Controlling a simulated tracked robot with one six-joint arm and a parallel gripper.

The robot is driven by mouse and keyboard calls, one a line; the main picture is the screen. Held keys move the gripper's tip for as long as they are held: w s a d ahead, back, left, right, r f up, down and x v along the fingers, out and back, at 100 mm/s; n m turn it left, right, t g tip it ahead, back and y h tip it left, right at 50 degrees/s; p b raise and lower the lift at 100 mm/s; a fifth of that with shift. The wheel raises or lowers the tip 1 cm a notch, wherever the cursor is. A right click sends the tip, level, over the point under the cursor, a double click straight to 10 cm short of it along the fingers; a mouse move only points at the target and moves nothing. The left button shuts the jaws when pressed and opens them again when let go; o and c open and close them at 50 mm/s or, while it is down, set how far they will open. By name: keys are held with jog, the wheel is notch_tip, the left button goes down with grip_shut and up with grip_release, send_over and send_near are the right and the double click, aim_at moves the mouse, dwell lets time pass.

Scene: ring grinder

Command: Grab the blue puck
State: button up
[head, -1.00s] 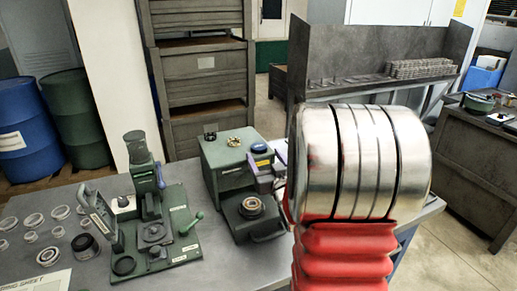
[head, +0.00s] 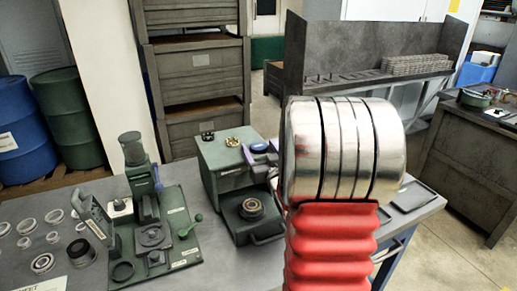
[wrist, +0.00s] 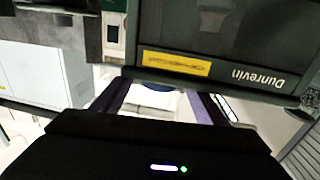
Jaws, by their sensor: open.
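The blue puck (head: 259,147) is on the top right of the small green cabinet (head: 221,150), mostly hidden behind my gripper; only a dark blue bit shows. My gripper (head: 258,157) is at the cabinet's right top edge, close to the puck. I cannot tell whether they touch. In the wrist view the purple fingers of my gripper (wrist: 160,100) are apart. The cabinet's front, lettered "Dunrevin" (wrist: 240,50), fills the upper right of that view.
A dark ring (head: 207,135) and a brass ring (head: 233,142) sit on the cabinet top. A bearing (head: 251,209) lies in its low drawer. A green press (head: 143,180) stands to the left, with several rings on the grey bench (head: 210,270).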

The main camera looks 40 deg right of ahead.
aim_at(260, 148)
jog(key=shift+c, duration=0.2)
jog(key=c, duration=1.1)
jog(key=shift+r, duration=0.15)
notch_tip(260, 148, up, 10)
jog(key=shift+f, duration=0.1)
